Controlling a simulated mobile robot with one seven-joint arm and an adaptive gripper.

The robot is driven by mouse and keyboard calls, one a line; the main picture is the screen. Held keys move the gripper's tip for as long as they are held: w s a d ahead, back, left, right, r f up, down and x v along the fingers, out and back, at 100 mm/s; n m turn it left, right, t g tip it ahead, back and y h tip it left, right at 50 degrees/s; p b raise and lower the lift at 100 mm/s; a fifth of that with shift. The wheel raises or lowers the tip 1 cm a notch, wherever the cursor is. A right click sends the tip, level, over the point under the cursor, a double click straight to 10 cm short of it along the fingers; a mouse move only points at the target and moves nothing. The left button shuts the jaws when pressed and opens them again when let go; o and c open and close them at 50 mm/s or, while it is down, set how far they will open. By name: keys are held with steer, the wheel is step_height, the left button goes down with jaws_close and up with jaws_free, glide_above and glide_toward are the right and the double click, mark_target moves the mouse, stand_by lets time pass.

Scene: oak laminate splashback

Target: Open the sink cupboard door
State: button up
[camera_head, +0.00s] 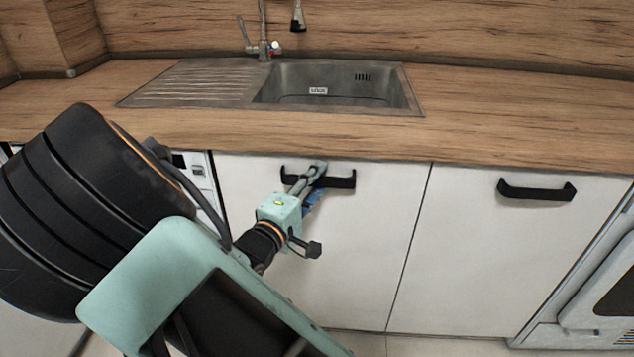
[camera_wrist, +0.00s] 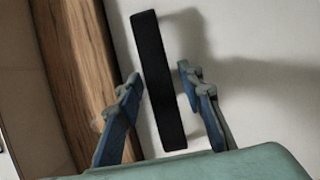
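The sink cupboard door (camera_head: 365,240) is white and looks closed, below the sink (camera_head: 330,85). Its black bar handle (camera_head: 340,181) runs along the upper part of the door. My gripper (camera_head: 318,175) is at this handle in the head view, covering part of it. In the wrist view the handle (camera_wrist: 158,80) stands between the two blue-padded fingers of my gripper (camera_wrist: 160,85). The fingers are apart, with a visible gap on the right side and a narrow one on the left. Contact with the handle does not show.
A second white door (camera_head: 500,250) with a black handle (camera_head: 537,190) is to the right. An oven (camera_head: 600,290) stands at the far right. A white appliance (camera_head: 197,170) is left of the sink door. The wooden worktop (camera_head: 480,130) overhangs just above the handle.

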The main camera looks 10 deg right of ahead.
jaws_close()
steer(key=shift+s, duration=0.1)
stand_by(0.3)
